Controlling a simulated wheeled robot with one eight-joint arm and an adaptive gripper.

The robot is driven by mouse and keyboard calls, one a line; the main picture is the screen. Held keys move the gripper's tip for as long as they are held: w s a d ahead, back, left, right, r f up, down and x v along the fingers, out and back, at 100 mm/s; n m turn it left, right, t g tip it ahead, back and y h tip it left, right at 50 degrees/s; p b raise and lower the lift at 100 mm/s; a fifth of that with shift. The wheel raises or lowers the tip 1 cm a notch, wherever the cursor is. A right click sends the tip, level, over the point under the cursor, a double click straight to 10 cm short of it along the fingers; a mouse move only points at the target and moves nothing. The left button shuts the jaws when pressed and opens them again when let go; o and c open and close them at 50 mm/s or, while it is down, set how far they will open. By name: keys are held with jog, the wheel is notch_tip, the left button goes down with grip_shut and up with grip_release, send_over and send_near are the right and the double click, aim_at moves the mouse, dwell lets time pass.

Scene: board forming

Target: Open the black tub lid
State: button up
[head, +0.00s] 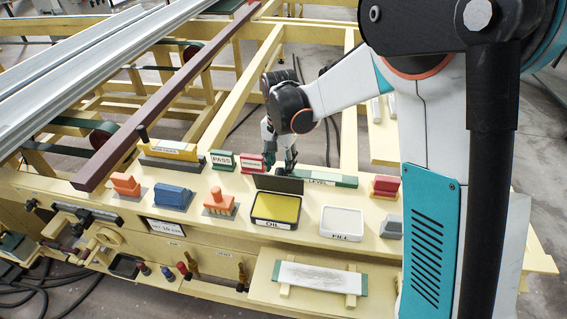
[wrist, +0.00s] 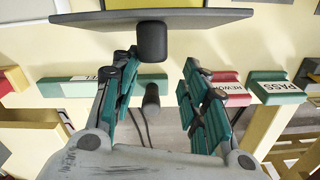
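The black tub, labelled OIL and filled with yellow (head: 275,222), sits on the bench with its mouth uncovered. Its dark lid (head: 279,184) stands raised at the tub's back edge. In the wrist view the lid (wrist: 225,17) is a dark plate across the top, with a black knob (wrist: 152,42) sticking out from it. My gripper (head: 285,167) is just behind the lid, which partly hides its tips. In the wrist view my gripper (wrist: 157,62) has its teal fingers spread wide. The knob is near the fingertips, with visible gaps on both sides; neither finger touches it.
A white FILL tub (head: 342,222) stands to the right. Green PASS (head: 222,160) and red REWORK (head: 251,162) blocks and a green level (head: 330,180) are close behind. Orange (head: 219,203) and blue (head: 172,196) tools stand left. A dark cylinder (wrist: 152,100) shows between my fingers.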

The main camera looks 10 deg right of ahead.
jog(key=shift+s, duration=0.1)
jog(key=shift+d, duration=0.1)
notch_tip(320, 180, up, 12)
dwell(0.7)
jog(key=shift+c, duration=0.6)
